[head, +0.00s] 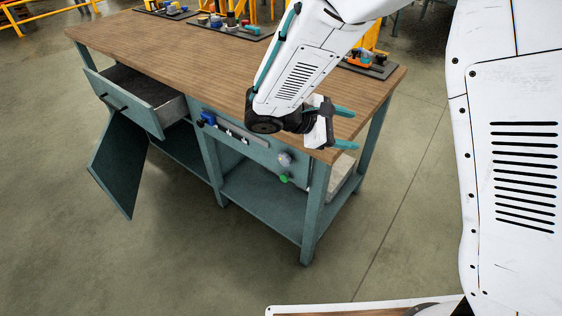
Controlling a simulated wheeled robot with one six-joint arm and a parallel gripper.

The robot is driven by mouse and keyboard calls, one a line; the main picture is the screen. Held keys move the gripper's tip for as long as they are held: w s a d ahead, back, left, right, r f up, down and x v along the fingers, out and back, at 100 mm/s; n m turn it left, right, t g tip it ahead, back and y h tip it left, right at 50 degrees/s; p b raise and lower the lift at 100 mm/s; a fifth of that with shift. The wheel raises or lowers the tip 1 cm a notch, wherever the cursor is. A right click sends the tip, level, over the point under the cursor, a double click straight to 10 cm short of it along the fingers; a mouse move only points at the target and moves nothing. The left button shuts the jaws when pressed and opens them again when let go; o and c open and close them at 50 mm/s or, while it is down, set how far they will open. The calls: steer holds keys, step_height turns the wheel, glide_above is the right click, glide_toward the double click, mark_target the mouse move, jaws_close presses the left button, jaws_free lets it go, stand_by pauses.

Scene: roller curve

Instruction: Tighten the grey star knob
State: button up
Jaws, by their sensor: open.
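The grey star knob (285,159) sits on the teal front panel of the workbench, below the wooden top and toward its right corner. A small green knob (284,178) is just below it. My gripper (355,130) is open and empty, with its two teal fingers pointing right. It shows over the right front corner of the bench top, up and to the right of the grey knob and apart from it in the picture. How high it is above the wood is hard to tell. The grey knob is small in view, so its lobes are not clear.
The workbench (190,62) has an open drawer (140,100) and an open cabinet door (118,168) at its left. A blue part (208,118) and a grey rail (240,136) are on the front panel. Dark trays (225,28) with parts lie along the back edge. Floor in front is clear.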

steer(key=w+a+f+n+t, duration=0.4)
steer(key=a+f+n+t, duration=0.2)
steer(key=a+f, duration=0.5)
steer(key=n+t+y, duration=0.2)
steer(key=n+t, duration=0.3)
steer(key=n, duration=0.1)
glide_toward(282, 160)
steer(key=w+d, duration=0.1)
steer(key=d, duration=0.1)
steer(key=x, duration=0.7)
steer(key=shift+w+a+f, duration=0.1)
steer(key=shift+w, duration=0.3)
steer(key=c, duration=1)
